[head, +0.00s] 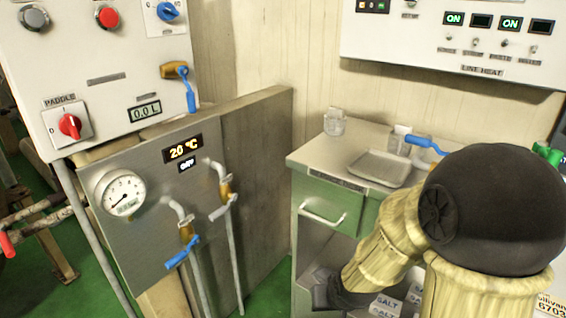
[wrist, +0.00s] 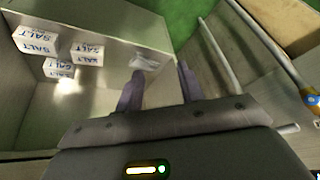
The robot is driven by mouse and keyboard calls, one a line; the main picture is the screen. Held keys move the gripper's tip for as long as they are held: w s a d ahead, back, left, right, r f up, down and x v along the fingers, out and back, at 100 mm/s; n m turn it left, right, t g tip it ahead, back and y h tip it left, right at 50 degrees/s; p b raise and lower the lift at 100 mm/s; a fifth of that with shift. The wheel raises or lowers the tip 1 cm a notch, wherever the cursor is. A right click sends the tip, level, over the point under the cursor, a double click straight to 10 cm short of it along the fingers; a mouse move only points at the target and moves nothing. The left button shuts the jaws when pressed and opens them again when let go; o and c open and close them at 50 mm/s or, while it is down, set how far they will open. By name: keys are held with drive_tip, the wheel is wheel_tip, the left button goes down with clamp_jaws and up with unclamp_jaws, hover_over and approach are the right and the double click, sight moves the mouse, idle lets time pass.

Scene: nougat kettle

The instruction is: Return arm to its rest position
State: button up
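My gripper (wrist: 160,74) shows in the wrist view with its two dark fingers spread apart and nothing visible between them. Green floor and a cabinet wall show beyond the fingertips. In the head view the gripper (head: 322,288) is low, by the open lower compartment of the green and grey cabinet (head: 322,240). My arm bends down towards it, covering part of the cabinet. A small pale object (wrist: 145,63) lies beyond the left finger; I cannot tell what it is.
Several white salt boxes (wrist: 36,42) stand in the compartment, left of the gripper. Pipes (head: 233,250) with blue-handled valves and a grey panel (head: 140,220) stand to the left. A counter with a metal tray (head: 378,168) is above. Green floor (head: 262,285) is clear between.

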drive_tip(key=s+d+r+g+h+p, duration=0.1)
drive_tip(key=s+d+r+g+p, duration=0.15)
drive_tip(key=s+d+r, duration=0.35)
wheel_tip(320, 180, up, 38)
drive_tip(key=a+p, duration=0.1)
drive_tip(key=p, duration=3.6)
drive_tip(key=shift+a+m, duration=0.25)
drive_tip(key=shift+m, duration=0.05)
drive_tip(key=shift+t, duration=0.25)
drive_tip(key=shift+w, duration=0.1)
